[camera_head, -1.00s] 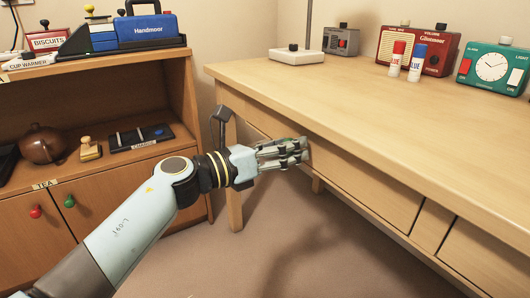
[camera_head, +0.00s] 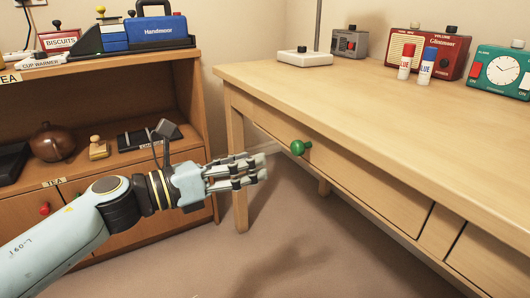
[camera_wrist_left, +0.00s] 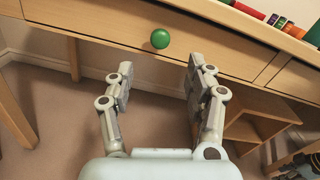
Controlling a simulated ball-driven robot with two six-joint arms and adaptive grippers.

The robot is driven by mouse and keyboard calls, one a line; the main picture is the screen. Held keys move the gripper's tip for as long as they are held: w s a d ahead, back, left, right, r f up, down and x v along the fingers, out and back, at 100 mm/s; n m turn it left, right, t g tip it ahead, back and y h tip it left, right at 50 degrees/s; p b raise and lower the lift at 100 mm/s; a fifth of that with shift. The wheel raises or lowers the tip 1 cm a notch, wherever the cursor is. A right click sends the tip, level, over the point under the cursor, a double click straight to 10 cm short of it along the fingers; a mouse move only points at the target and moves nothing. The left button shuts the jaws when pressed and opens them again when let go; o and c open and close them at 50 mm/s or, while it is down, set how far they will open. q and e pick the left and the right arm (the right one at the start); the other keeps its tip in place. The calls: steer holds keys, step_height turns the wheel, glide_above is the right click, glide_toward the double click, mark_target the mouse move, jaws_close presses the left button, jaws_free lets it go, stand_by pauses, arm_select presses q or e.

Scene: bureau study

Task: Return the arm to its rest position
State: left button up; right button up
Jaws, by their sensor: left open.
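My left gripper (camera_head: 258,170) is in the middle of the head view, in front of the wooden desk (camera_head: 370,110) and below its top. It is open and empty. A green round knob (camera_head: 300,147) on the desk's drawer front (camera_head: 350,170) shows to the right of the fingers, apart from them. In the left wrist view the two fingers (camera_wrist_left: 158,85) are spread, and the green knob (camera_wrist_left: 160,38) lies beyond them with clear space between. The drawer looks shut.
A wooden shelf unit (camera_head: 187,95) stands on the left, holding a brown teapot (camera_head: 52,142) and a blue case (camera_head: 155,30). Glue sticks (camera_head: 427,66), a red radio (camera_head: 445,52) and a green clock (camera_head: 500,72) stand on the desk. The floor (camera_head: 300,250) below is clear.

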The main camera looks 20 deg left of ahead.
arm_select(q)
steer(key=s+a+f+n+g+y, duration=0.1)
steer(key=s+a+f+n+y, duration=0.5)
steer(key=f+n, duration=0.5)
steer(key=s+a+f+n+g+y, duration=0.1)
steer(key=s+a+f+n+y, duration=0.5)
steer(key=f+n, duration=0.5)
steer(key=s+d+f+n+g+p, duration=0.1)
steer(key=s+f+n+g+p, duration=0.4)
steer(key=s+n, duration=0.6)
steer(key=s+d+f+n+g+p, duration=0.1)
steer(key=s+f+n+g+p, duration=0.2)
steer(key=s+f+n+g, duration=0.8)
steer(key=s+r+m+t+p, duration=0.2)
steer(key=s+p, duration=0.2)
steer(key=s, duration=0.4)
steer(key=s+r+m+t+p, duration=0.1)
steer(key=s+p, duration=0.3)
steer(key=s, duration=0.4)
steer(key=shift+r+m+t+p, duration=0.3)
steer(key=shift+r+m+t, duration=0.1)
steer(key=shift+r+t, duration=0.15)
arm_select(e)
steer(key=s+f, duration=0.1)
steer(key=s, duration=0.7)
steer(key=s+d+f, duration=0.1)
steer(key=s, duration=0.7)
steer(key=shift+d+f, duration=0.25)
